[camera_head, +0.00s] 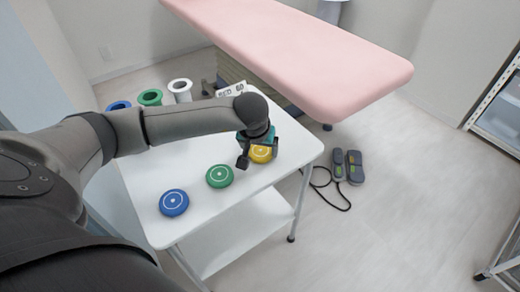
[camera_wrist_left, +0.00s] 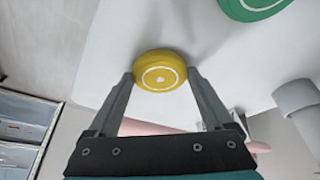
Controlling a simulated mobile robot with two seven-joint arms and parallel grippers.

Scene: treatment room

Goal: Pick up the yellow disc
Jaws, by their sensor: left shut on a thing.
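The yellow disc (camera_head: 261,154) is at the right part of the white table in the head view, partly hidden by my left gripper (camera_head: 257,155). In the left wrist view the yellow disc (camera_wrist_left: 160,71) sits between the two fingertips of my left gripper (camera_wrist_left: 160,80), which is shut on it. Its white ring mark faces the wrist camera. I cannot tell whether the disc touches the table or is just above it. My right gripper is in neither view.
A green disc (camera_head: 219,176) and a blue disc (camera_head: 174,203) lie on the white table (camera_head: 205,150). Blue (camera_head: 118,105), green (camera_head: 150,97) and white (camera_head: 181,90) round-rimmed containers stand at its back. A pink treatment bed (camera_head: 310,55) is behind. A foot pedal (camera_head: 347,166) is on the floor.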

